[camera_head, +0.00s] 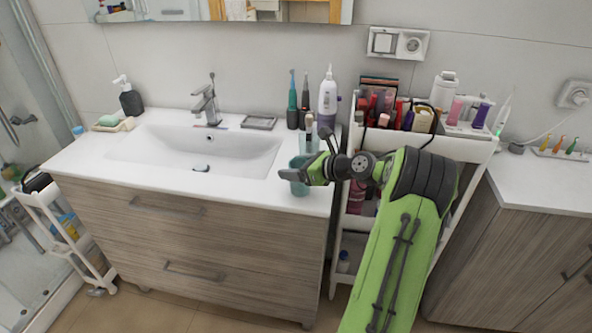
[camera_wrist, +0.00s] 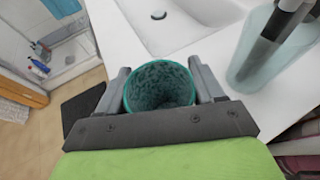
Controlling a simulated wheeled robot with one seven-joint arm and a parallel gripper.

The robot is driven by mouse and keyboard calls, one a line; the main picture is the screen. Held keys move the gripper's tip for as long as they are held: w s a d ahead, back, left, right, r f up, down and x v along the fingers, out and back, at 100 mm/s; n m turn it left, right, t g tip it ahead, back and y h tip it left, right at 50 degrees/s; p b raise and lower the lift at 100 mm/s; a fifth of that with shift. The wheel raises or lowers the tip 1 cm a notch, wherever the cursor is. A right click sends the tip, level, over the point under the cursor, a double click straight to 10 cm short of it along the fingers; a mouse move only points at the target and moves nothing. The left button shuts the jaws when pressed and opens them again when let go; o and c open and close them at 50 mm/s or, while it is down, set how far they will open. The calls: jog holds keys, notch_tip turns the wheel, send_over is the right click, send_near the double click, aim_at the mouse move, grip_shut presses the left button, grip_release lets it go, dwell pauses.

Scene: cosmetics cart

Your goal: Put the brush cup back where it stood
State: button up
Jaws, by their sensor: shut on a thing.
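The brush cup (camera_head: 298,188), a teal see-through cup, is between the fingers of my gripper (camera_head: 304,174), near the front right corner of the white washbasin counter (camera_head: 235,194). My gripper is shut on it. In the wrist view, the cup (camera_wrist: 159,88) shows its round teal rim and speckled dark inside, with a finger on each side; no brushes show in it. It looks upright. I cannot tell whether its base touches the counter.
A clear glass (camera_wrist: 262,62) with dark handles stands close right of the cup; it is behind it in the head view (camera_head: 308,142). Toothbrushes and a white bottle (camera_head: 327,100) stand farther back. The basin (camera_head: 200,150) lies left. A full cosmetics cart (camera_head: 465,148) stands right.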

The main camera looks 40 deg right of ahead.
jog(key=o, duration=1.3)
